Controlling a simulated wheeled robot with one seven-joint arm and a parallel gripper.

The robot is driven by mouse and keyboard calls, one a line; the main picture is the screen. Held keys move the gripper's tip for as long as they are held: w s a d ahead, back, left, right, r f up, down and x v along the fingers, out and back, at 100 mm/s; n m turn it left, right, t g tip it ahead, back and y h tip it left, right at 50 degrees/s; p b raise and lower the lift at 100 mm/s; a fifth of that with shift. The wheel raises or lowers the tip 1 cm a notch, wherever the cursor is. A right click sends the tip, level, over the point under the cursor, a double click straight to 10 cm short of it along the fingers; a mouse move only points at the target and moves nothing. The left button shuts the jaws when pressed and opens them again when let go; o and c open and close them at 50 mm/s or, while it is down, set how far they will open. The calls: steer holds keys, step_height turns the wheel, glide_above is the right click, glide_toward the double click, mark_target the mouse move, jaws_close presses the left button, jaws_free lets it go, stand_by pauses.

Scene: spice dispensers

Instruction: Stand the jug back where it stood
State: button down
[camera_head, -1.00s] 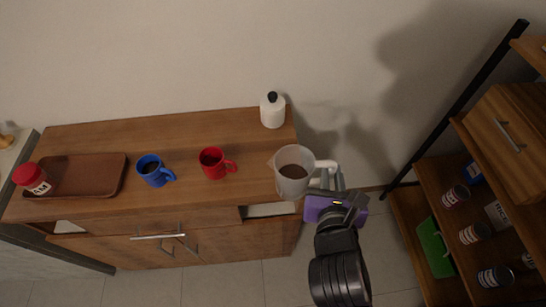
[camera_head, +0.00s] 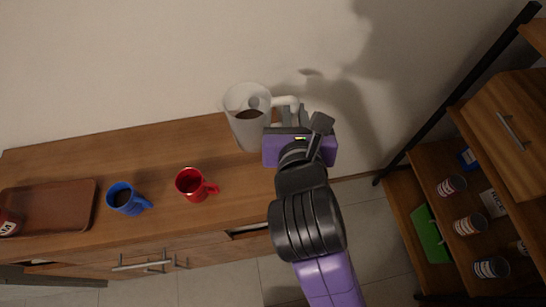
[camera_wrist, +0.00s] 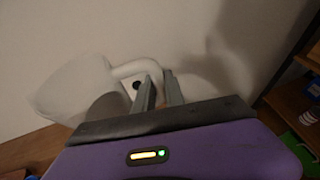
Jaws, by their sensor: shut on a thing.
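A translucent white jug (camera_head: 247,122) with dark liquid inside is at the right end of the wooden cabinet top, raised above it. My gripper (camera_head: 298,113) is shut on the jug's handle at its right side. In the wrist view the jug (camera_wrist: 80,88) is at the left and looks tilted, with its handle reaching to my gripper (camera_wrist: 160,86). A red mug (camera_head: 192,184) and a blue mug (camera_head: 122,198) stand on the cabinet top, both with dark contents.
A brown tray (camera_head: 82,208) lies at the cabinet's left, with a red-lidded jar (camera_head: 8,226) at its edge. A shelf with cans (camera_head: 469,224) stands at the right.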

step_height(320, 180, down, 18)
steer(key=shift+f+b, duration=0.15)
steer(key=shift+b, duration=0.5)
steer(key=shift+f, duration=0.1)
steer(key=c, duration=1.4)
jaws_free()
steer(key=shift+f, duration=0.1)
steer(key=shift+s+r, duration=0.2)
steer(key=v, duration=1.1)
steer(key=shift+s+r+b, duration=0.15)
steer(key=shift+s+b, duration=0.15)
steer(key=shift+b, duration=0.05)
steer(key=shift+d, duration=0.1)
